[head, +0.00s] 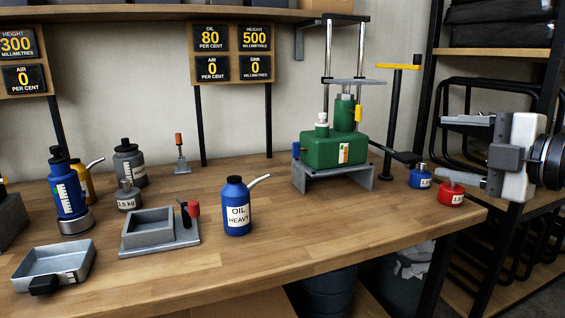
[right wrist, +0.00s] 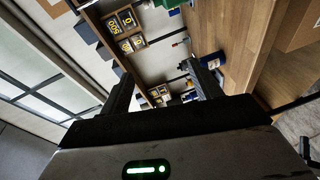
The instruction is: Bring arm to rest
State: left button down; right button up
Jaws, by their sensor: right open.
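My right gripper (head: 464,150) is at the right side of the head view, beyond the bench's right end. Its two fingers point left, wide apart, with nothing between them. In the right wrist view the open fingers (right wrist: 162,90) also show, with the bench tilted beyond them. A green hydraulic unit (head: 325,150) stands on a grey stand to the left of the gripper, with a dark lever (head: 400,156) reaching right. A black post with a yellow bar (head: 397,66) stands beside it. My left gripper is not in view.
Blue (head: 420,176) and red (head: 451,193) weights stand near the bench's right edge, below left of the gripper. A blue oil can (head: 237,208), grey tray (head: 148,230) and metal pan (head: 55,268) are on the bench. A dark rack (head: 500,95) is behind the gripper.

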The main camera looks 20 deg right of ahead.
jog(key=w+a+f+m+g+y+p, duration=0.2)
jog(key=a+f+m+g+y, duration=0.15)
jog(key=a+f, duration=1.65)
jog(key=s+a+f+m+h, duration=0.2)
jog(key=s+f+m, duration=0.5)
jog(key=f, duration=0.3)
jog(key=s+a+f+m+g+h+p, duration=0.1)
jog(key=s+a+f+m+h, duration=0.1)
jog(key=s+f+m, duration=0.5)
notch_tip(320, 180, down, 4)
jog(key=shift+s+h, duration=0.25)
jog(key=shift+h, duration=0.1)
